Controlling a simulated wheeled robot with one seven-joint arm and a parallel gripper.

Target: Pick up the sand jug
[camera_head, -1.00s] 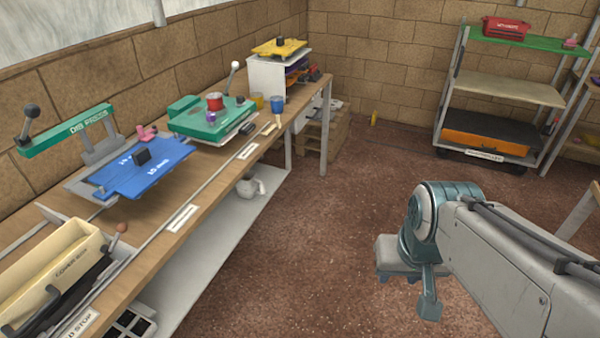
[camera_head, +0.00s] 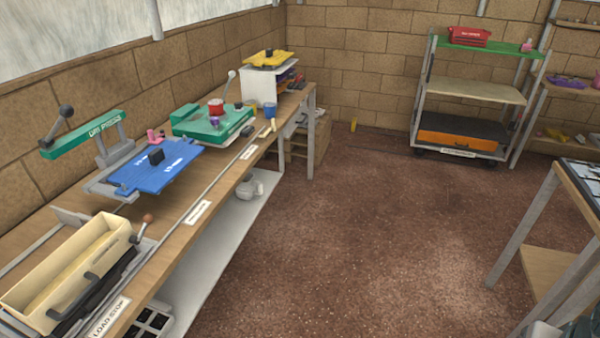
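A pale grey jug (camera_head: 248,187) with a rounded body stands on the white lower shelf under the long workbench at the left. It is the only jug shape I can make out, and no label on it is readable. The bench top is above it, and its front side is open to the floor. My gripper is not in view.
The wooden workbench (camera_head: 222,186) carries a cream box (camera_head: 70,262), a blue plate press (camera_head: 160,170) and a green press (camera_head: 205,124). A wheeled rack (camera_head: 470,92) stands at the back. A table (camera_head: 566,200) is at the right. The brown floor (camera_head: 370,220) between is clear.

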